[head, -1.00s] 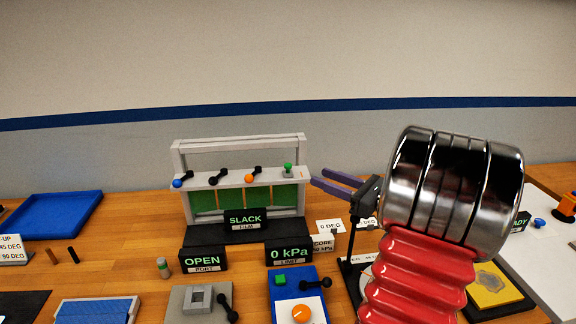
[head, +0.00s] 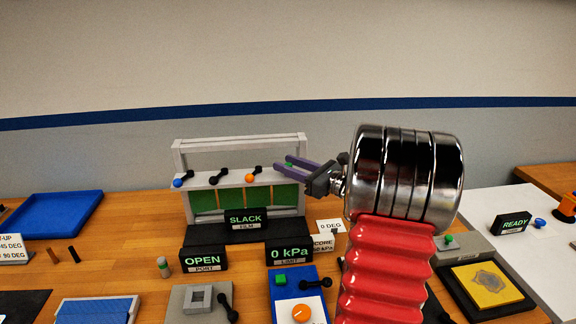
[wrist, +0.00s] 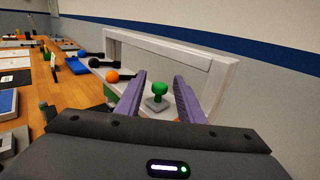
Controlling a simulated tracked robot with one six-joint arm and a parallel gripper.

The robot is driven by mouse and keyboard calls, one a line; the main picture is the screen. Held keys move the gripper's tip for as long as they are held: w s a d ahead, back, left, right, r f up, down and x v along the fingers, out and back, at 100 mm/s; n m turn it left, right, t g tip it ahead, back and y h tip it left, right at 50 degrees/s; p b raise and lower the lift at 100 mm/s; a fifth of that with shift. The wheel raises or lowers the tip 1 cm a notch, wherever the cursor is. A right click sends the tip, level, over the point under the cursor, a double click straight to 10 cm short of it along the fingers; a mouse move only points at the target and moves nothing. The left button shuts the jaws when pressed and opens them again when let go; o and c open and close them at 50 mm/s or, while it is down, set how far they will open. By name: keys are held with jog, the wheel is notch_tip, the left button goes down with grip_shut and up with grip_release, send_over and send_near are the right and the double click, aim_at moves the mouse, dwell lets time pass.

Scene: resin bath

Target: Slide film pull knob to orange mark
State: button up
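The film frame (head: 178,166) is a pale stand with a shelf above green panels (head: 231,198). A green knob (wrist: 160,88) on a small grey block sits at the right end of the shelf; in the head view it is mostly hidden behind my fingers. My gripper (head: 281,161) is open and empty, its two purple fingers pointing at the frame. In the wrist view the knob appears between the fingers (wrist: 160,76), seemingly beyond the tips, with no clear contact. Thin orange vertical strips show on the panels; I cannot tell which is the mark.
Black levers with an orange ball (head: 249,178) and a blue ball (head: 177,183) stand along the shelf, left of my gripper. A SLACK display (head: 246,219) stands in front. OPEN (head: 203,260) and 0 kPa (head: 289,252) displays are nearer. A blue tray (head: 55,214) lies left.

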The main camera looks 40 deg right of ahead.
jog(key=shift+w, duration=0.2)
jog(key=shift+c, duration=0.7)
grip_shut()
